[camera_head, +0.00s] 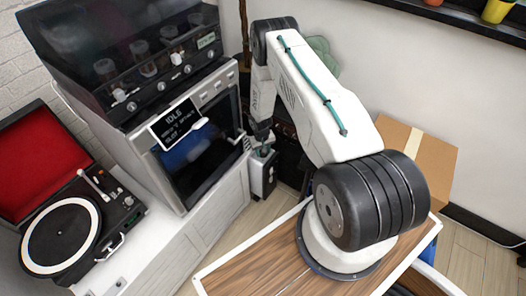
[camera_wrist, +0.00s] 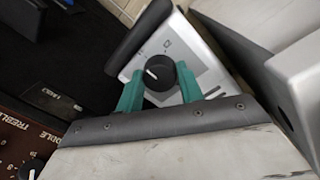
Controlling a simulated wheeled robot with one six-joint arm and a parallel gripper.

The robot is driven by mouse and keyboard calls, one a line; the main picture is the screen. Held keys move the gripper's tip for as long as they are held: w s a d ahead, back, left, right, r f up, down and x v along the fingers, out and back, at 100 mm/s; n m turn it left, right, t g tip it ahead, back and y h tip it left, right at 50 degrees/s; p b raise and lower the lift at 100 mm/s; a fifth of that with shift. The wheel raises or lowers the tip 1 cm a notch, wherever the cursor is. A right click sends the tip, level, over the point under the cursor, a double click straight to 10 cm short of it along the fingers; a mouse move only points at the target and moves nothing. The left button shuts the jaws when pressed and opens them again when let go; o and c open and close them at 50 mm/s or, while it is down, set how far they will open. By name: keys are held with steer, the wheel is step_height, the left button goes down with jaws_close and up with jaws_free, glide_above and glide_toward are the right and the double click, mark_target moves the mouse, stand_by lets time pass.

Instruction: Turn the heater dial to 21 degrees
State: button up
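The heater is a small pale box (camera_head: 262,178) on the floor beside the oven cabinet in the head view. Its grey top panel shows in the wrist view with a round black dial (camera_wrist: 161,74). A short white mark on the dial points toward the left. My gripper (camera_wrist: 160,70) has two green fingers, one on each side of the dial, with the dial between them. The fingers look spread, with a narrow gap to the dial; contact cannot be made out. In the head view my gripper (camera_head: 262,140) is over the heater's top, and the dial is hidden. Degree markings are not readable.
An oven (camera_head: 205,150) on a white cabinet (camera_head: 215,208) stands left of the heater. A turntable (camera_head: 62,235) sits farther left. A cardboard box (camera_head: 440,160) is behind my arm at right. A dark amplifier panel with knobs (camera_wrist: 25,135) lies at lower left in the wrist view.

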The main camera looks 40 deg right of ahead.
steer(key=o, duration=0.4)
steer(key=shift+a+r, duration=0.2)
steer(key=shift+r, duration=3.7)
